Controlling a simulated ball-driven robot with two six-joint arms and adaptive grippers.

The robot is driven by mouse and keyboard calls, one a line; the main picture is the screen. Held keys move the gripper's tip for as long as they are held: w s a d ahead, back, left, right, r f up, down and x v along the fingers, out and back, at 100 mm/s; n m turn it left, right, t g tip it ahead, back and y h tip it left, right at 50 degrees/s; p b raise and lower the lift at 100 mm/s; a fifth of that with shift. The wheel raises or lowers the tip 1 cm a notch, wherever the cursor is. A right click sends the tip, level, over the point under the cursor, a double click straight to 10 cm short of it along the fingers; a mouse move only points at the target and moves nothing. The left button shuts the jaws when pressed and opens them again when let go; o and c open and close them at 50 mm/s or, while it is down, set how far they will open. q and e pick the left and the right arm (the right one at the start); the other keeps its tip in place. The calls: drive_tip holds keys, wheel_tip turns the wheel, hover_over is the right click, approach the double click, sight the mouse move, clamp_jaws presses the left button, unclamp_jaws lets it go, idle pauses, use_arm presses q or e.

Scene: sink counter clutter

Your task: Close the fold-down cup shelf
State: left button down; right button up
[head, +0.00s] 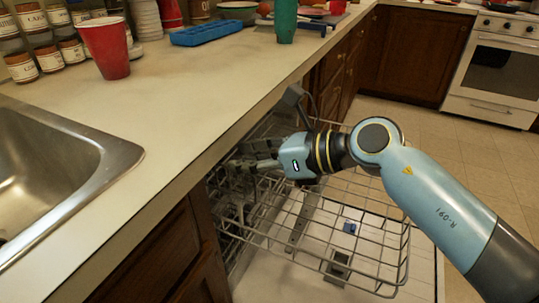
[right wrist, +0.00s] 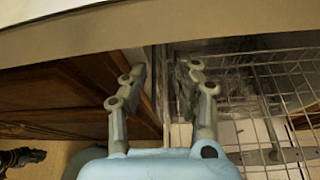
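A pulled-out wire dishwasher rack (head: 375,240) stands under the counter edge in the head view. It also shows on the right of the right wrist view (right wrist: 290,68). I cannot clearly pick out the fold-down cup shelf; grey wire and tine parts crowd the rack's left side, partly behind my gripper. My right gripper (head: 258,166) reaches in from the right over the rack's far left part, close below the counter edge. In the right wrist view its two fingers (right wrist: 164,72) are spread apart with nothing held between them. My left gripper is not in view.
The counter (head: 190,95) overhangs the rack on the left, with a sink (head: 120,150), a red cup (head: 105,47), a blue tray (head: 207,31) and a green cup (head: 286,20). Wooden cabinets (head: 410,55) and an oven (head: 500,70) stand behind. Open floor (head: 430,130) lies beyond the rack.

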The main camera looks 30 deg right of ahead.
drive_tip(key=v, duration=0.6)
drive_tip(key=shift+a, duration=0.1)
idle(0.3)
